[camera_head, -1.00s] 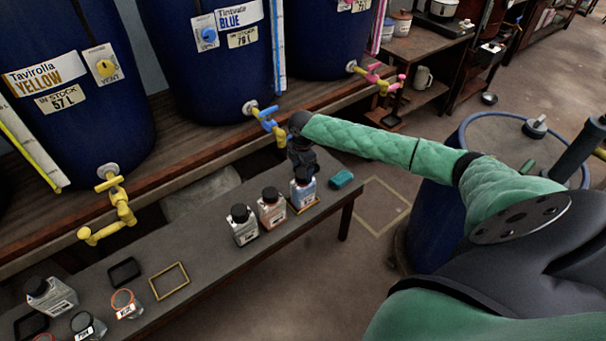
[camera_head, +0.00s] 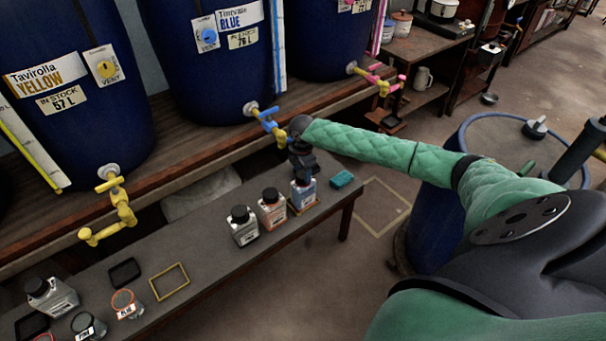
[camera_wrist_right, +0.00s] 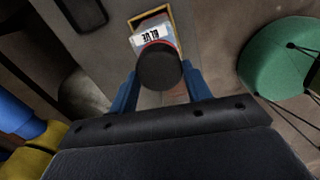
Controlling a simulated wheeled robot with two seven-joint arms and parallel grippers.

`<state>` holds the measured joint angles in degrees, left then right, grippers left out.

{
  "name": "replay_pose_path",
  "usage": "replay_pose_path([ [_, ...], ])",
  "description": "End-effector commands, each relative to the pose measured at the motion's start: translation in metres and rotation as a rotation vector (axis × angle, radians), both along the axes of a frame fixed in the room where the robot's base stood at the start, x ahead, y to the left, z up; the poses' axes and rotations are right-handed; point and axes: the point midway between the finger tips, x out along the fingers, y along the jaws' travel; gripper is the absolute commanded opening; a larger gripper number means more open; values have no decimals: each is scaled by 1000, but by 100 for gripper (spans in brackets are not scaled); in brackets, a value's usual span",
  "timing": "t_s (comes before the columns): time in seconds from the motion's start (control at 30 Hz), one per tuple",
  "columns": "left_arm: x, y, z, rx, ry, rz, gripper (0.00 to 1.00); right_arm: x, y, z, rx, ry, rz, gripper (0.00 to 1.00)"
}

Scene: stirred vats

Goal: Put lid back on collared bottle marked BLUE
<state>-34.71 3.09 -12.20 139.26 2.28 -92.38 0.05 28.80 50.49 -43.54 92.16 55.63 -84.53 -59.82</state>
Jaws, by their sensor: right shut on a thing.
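The bottle marked BLUE (camera_head: 303,194) stands upright at the right end of the low bench, and its label also shows in the right wrist view (camera_wrist_right: 152,36). It stands in a thin yellowish frame (camera_wrist_right: 134,21). My right gripper (camera_head: 302,164) is directly above it, pointing down. In the right wrist view its blue fingers are shut on a round black lid (camera_wrist_right: 159,67). The lid covers the bottle's mouth from above, with a reddish collar edge showing beside it. I cannot tell whether the lid touches the neck. My left gripper is not in view.
Two black-capped bottles (camera_head: 271,209) (camera_head: 243,226) stand close to the left. A teal sponge (camera_head: 341,179) lies to the right. A blue tap (camera_head: 264,118) juts out behind my gripper. An empty yellow frame (camera_head: 169,281) lies on clear bench further left.

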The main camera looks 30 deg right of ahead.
Motion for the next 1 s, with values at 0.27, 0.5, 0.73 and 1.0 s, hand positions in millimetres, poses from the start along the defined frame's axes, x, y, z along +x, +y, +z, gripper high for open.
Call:
replay_pose_path([
  [0.27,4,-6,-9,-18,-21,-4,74,1,0,26,1,-2,0,24],
  [0.5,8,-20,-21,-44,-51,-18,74,-29,-17,57,-3,0,0,24],
  [0.73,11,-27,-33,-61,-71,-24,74,-66,-35,83,-3,0,1,24],
  [1.0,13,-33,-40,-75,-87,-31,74,-93,-49,102,-1,1,0,24],
])
